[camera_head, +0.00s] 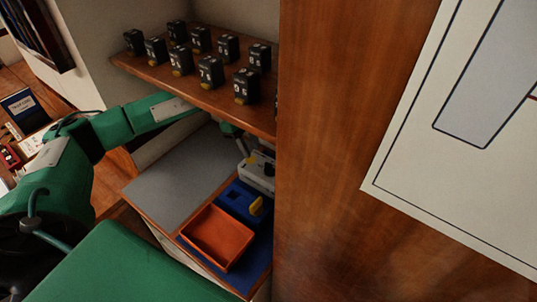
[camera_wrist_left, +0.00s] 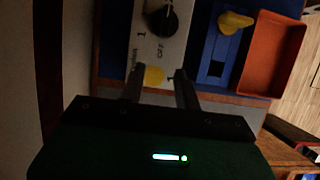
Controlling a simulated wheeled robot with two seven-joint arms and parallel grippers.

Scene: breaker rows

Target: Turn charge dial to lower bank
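A pale device with a dark round dial (camera_wrist_left: 168,18) shows at the top of the left wrist view. The panel around the dial carries "OFF" and "1" markings. A yellow piece (camera_wrist_left: 154,76) sits at the panel's near edge. My left gripper (camera_wrist_left: 159,86) is open, its two fingers on either side of the yellow piece with gaps visible. In the head view the pale device (camera_head: 258,172) stands under the shelf's right end, partly hidden by the wood panel. My left arm reaches under the shelf to it, and the gripper (camera_head: 241,142) is mostly hidden there. My right gripper is not in view.
A grey mat (camera_head: 180,180) lies left, bare. The shelf (camera_head: 190,92) above holds several black breakers. A large wooden panel (camera_head: 325,150) closes the right.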

